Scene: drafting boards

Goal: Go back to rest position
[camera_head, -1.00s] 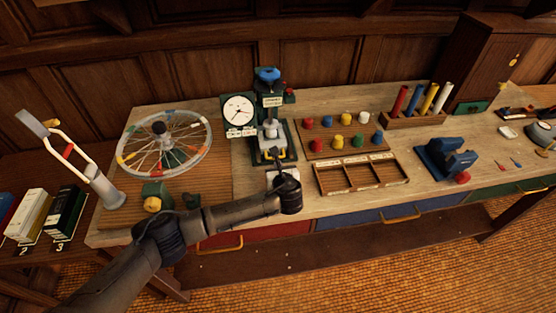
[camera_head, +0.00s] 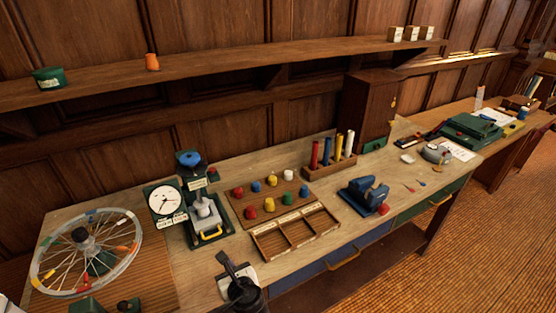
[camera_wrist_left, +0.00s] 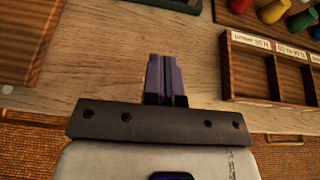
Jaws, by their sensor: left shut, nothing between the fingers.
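My left gripper (camera_head: 228,264) is over the front part of the wooden bench (camera_head: 215,293), in front of the green press (camera_head: 203,212). It points toward the press and is apart from it. In the left wrist view, its two fingers (camera_wrist_left: 164,77) are together and empty above bare wood, left of the compartment tray (camera_wrist_left: 250,99). Most of my left arm is outside the head view. My right gripper does not show.
A spoked wheel (camera_head: 118,266) and a dial (camera_head: 164,200) stand left of the press. A board of coloured knobs (camera_head: 275,213), a rack of tubes (camera_head: 318,173) and a blue clamp (camera_head: 361,197) are right of it. A shelf (camera_head: 215,67) runs above.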

